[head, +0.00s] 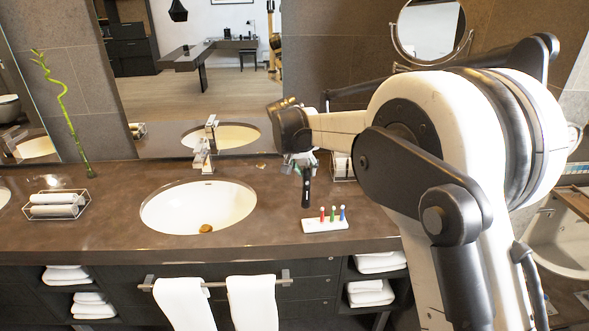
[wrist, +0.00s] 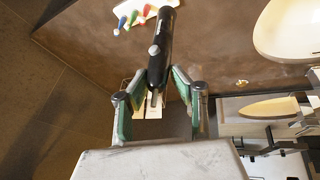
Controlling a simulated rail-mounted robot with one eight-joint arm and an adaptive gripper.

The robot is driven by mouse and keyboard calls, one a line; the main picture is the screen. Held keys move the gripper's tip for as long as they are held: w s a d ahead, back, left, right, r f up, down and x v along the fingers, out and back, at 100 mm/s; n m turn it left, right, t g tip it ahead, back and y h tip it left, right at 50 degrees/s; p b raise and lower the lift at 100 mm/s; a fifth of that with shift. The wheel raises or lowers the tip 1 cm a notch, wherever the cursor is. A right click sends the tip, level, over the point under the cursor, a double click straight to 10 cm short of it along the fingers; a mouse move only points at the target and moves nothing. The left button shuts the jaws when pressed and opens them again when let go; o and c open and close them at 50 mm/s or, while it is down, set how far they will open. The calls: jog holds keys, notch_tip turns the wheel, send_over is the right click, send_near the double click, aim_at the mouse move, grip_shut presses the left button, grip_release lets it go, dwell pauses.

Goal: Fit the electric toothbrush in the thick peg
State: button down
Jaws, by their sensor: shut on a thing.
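The electric toothbrush (head: 306,188) is black and hangs roughly upright from my gripper (head: 300,163), above the counter. In the wrist view the toothbrush (wrist: 162,40) extends away from the green-padded fingers of my gripper (wrist: 157,82), which is shut on it. The white stand (head: 309,226) lies on the counter just below the toothbrush. Red, green and blue small brush heads (head: 332,214) stand on its right part. The stand also shows at the top of the wrist view (wrist: 128,6), partly cut off. I cannot make out the thick peg; the toothbrush's lower end appears above the stand's left part.
The white sink (head: 198,208) and its faucet (head: 203,157) are left of the stand. A wire tray of rolled towels (head: 58,204) and a bamboo stalk (head: 70,125) stand farther left. A round mirror (head: 430,28) is behind my arm. The counter around the stand's front is clear.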

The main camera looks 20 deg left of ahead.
aim_at(309, 191)
jog(key=shift+w+d+f, duration=0.45)
jog(key=shift+w+d, duration=0.05)
jog(key=shift+w, duration=0.1)
jog(key=shift+f+b, duration=0.95)
jog(key=shift+f, duration=1.45)
jog(key=shift+f+b, duration=0.5)
jog(key=shift+b, duration=0.45)
jog(key=shift+f+b, duration=0.95)
jog(key=shift+f, duration=0.2)
jog(key=c, duration=1.4)
grip_release()
